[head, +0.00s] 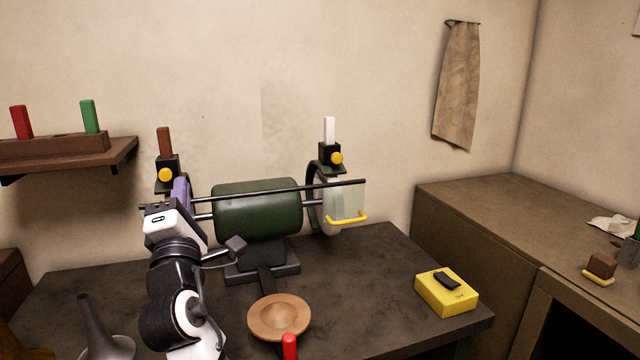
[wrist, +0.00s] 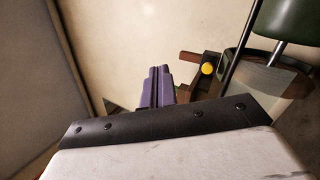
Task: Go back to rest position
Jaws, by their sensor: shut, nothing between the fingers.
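A black clamp block with a yellow knob and a brown peg (head: 165,142) stands just behind and left of the fingers. The same yellow knob (wrist: 207,68) shows right of the fingers in the wrist view.
A dark rod (head: 335,184) runs across above the holder. A wooden dish (head: 279,317), a red-handled tool (head: 289,346), a grey funnel (head: 95,330) and a yellow box (head: 446,292) are on the bench (head: 370,300). A shelf rack (head: 50,145) holds red and green pegs.

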